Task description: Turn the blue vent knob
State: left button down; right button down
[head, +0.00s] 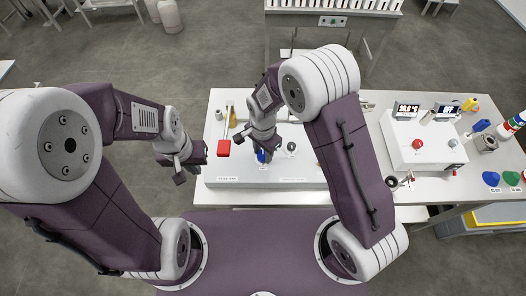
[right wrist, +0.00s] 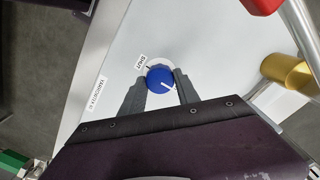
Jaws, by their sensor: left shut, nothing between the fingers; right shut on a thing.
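In the head view the knob (head: 261,157) shows partly, below my right gripper (head: 264,151). My right gripper (right wrist: 160,86) is shut on the knob, one finger on each side of it. My left gripper (head: 190,170) is shut and empty, off to the left, away from the panel.
The white panel (head: 285,172) lies on the long table. A red part (head: 224,148) and a brass-coloured cylinder (right wrist: 290,72) stand near the knob. A small dark round fitting (head: 291,147) is to its right. A white box with a red button (head: 417,144) stands further right.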

aim_at(263, 154)
jog(key=shift+w+r, duration=0.1)
jog(key=shift+w, duration=0.05)
dwell(0.3)
jog(key=c, duration=0.9)
grip_release()
notch_tip(263, 154, up, 9)
jog(key=b, duration=0.1)
